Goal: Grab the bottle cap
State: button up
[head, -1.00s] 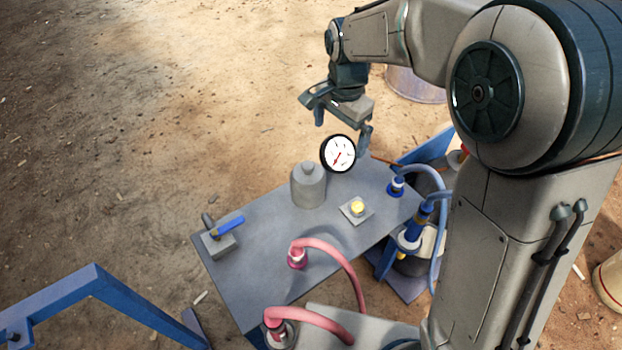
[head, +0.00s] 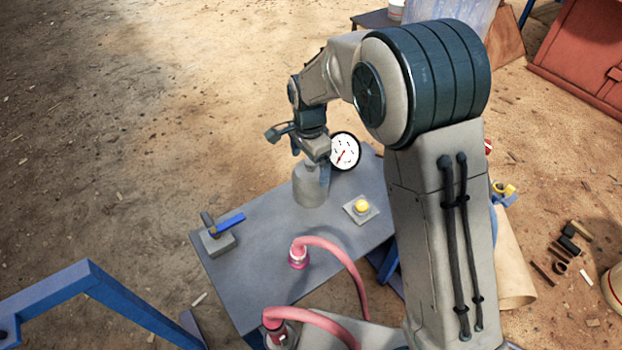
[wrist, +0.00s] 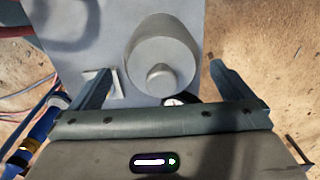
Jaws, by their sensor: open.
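A grey bottle (head: 311,190) stands upright on the grey table, its narrow top partly hidden behind my gripper in the head view. In the wrist view the bottle (wrist: 150,55) is seen from above, with its small rounded cap (wrist: 161,77) toward the near side. My gripper (head: 310,158) is over the bottle's top in the head view. In the wrist view my gripper (wrist: 160,78) is open, with one finger to each side of the cap and nothing held. I cannot tell how far the fingertips are above the cap.
A white dial gauge (head: 345,151) stands close beside the bottle. A yellow button (head: 361,207), a blue-handled valve (head: 226,226) and pink hoses (head: 335,264) are on the grey table (head: 262,250). A blue frame (head: 95,290) is at lower left.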

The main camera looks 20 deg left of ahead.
aim_at(311, 173)
jog(key=f, duration=0.5)
jog(key=shift+w+d+b, duration=0.1)
jog(key=shift+w+b, duration=0.1)
jog(key=shift+b, duration=0.15)
jog(key=c, duration=1)
jog(key=shift+o, duration=0.2)
